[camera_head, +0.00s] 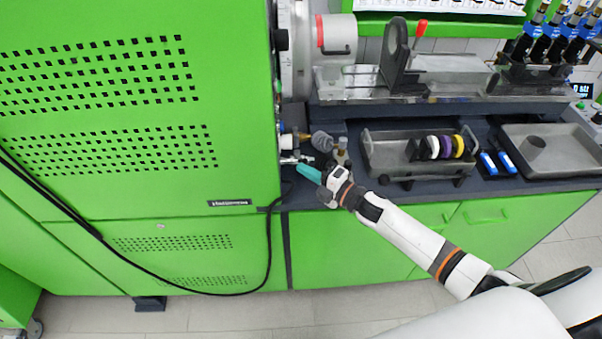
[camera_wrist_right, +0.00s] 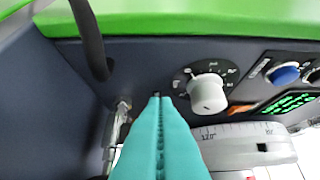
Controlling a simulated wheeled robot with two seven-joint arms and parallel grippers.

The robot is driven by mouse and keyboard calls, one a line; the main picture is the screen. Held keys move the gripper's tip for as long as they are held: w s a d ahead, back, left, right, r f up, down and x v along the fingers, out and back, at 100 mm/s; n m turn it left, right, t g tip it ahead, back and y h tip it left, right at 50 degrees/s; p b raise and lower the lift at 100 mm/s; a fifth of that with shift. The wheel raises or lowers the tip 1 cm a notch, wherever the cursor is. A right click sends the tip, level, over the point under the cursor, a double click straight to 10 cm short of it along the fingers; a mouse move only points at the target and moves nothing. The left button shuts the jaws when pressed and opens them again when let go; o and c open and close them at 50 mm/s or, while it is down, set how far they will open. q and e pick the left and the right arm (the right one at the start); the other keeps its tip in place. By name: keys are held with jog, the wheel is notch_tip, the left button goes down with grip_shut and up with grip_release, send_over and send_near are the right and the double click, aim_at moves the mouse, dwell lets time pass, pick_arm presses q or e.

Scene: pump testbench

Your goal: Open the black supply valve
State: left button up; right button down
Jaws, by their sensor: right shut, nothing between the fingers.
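My right gripper (camera_head: 309,173) reaches in from the right to the side of the green cabinet. Its teal fingers, also in the right wrist view (camera_wrist_right: 158,100), are pressed together with nothing between them. A small metal fitting (camera_head: 291,159) is just beyond the fingertips in the head view. In the wrist view a metal fitting (camera_wrist_right: 118,128) is just left of the fingers; I cannot tell whether they touch. I cannot clearly pick out the black supply valve; it may be hidden or too small. My left gripper is not in view.
The green cabinet (camera_head: 130,130) fills the left. A grey tray (camera_head: 375,152) with coloured rings and another tray (camera_head: 588,135) rest on the dark bench. In the wrist view are a white dial knob (camera_wrist_right: 207,92), a blue button (camera_wrist_right: 286,74) and a black hose (camera_wrist_right: 88,38).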

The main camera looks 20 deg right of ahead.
jog(key=shift+w+d+f+n+g+y+b, duration=0.1)
jog(key=shift+d+f+n+g+y+b, duration=0.05)
jog(key=shift+d+n+g+y+b, duration=0.35)
jog(key=shift+w+d+f+n+g+y+b, duration=0.1)
jog(key=shift+d+n+g+y+b, duration=0.25)
jog(key=shift+d+n+y, duration=0.3)
jog(key=shift+d+b, duration=0.1)
jog(key=shift+b, duration=0.25)
jog(key=shift+w+d+r+b, duration=0.1)
jog(key=shift+w+d+b, duration=0.15)
jog(key=shift+d+b, duration=0.4)
jog(key=shift+w+d+r+b, duration=0.1)
jog(key=shift+w+d+b, duration=0.15)
jog(key=shift+d+b, duration=0.35)
jog(key=shift+d, duration=0.15)
jog(key=shift+s+d+f, duration=0.1)
jog(key=shift+s+d, duration=0.1)
jog(key=shift+d, duration=0.05)
jog(key=b+v, duration=0.2)
jog(key=v, duration=0.8)
jog(key=shift+d, duration=0.25)
jog(key=shift+s+d, duration=0.35)
jog(key=shift+s, duration=0.05)
